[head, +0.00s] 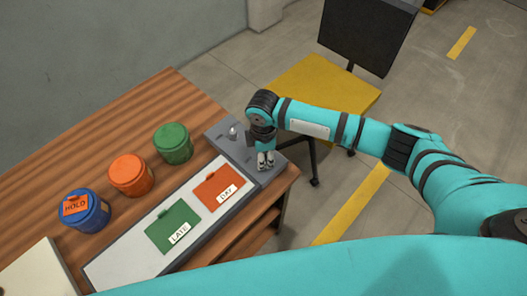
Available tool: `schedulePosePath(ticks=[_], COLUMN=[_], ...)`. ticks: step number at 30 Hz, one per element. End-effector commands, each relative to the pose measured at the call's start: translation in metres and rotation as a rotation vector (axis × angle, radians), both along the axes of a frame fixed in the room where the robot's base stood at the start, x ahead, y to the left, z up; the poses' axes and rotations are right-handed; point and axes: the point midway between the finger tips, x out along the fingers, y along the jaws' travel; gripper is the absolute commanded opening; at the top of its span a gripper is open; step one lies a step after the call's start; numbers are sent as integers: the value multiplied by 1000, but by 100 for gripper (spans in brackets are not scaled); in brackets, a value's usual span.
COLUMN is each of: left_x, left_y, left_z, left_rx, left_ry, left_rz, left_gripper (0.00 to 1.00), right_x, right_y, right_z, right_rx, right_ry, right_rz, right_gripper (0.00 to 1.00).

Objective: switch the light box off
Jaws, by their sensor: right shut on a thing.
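The light box (125,265) lies along the front edge of the wooden table, with a pale top panel and a grey control end (221,133). I cannot tell for certain whether its panel is lit. A small silver knob (233,132) stands on the grey end, apart from my fingers. My right gripper (265,163) points down at the grey end, right of that knob. Its fingers are shut on a small part there, seemingly the switch, which they mostly hide. My left gripper is not in view.
A green card marked LATE (174,227) and an orange card marked DAY (219,188) lie on the panel. Green (173,144), orange (130,175) and blue (86,211) canisters stand behind; the blue one bears a HOLD tag. A yellow-seated chair (300,85) stands beyond the table.

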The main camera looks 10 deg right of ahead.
Motion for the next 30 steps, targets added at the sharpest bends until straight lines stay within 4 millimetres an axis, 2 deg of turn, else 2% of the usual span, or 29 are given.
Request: schedulePosePath(ticks=[12, 29, 30], left_x=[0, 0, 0], left_y=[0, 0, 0], left_z=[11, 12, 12], left_rx=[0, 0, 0], left_ry=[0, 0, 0], left_rz=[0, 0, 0], left_gripper=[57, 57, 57], right_x=[1, 1, 1], right_y=[1, 1, 1], right_z=[1, 1, 1], right_rx=[2, 2, 2], right_ry=[-2, -3, -3], right_rz=[206, 241, 241], right_gripper=[2, 2, 35])
